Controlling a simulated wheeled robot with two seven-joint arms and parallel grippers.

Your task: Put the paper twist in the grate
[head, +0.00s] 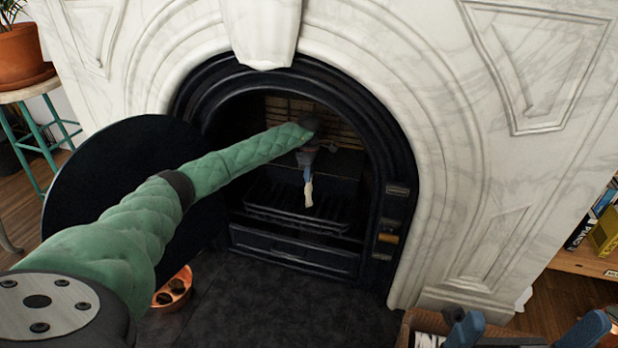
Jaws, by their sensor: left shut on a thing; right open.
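The paper twist (309,191) is a small, pale strip hanging down from my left gripper (307,168). My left arm reaches into the arched black fireplace opening, and the gripper is shut on the twist's upper end. The dark barred grate (270,216) lies below and behind the twist in the picture. I cannot tell whether the twist's lower end touches the grate. My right gripper (528,326) is at the bottom right edge, with its blue fingers wide apart and empty, partly cut off by the frame.
A white marble surround (440,130) frames the opening. A large black round panel (85,185) stands left of it, partly behind my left arm.

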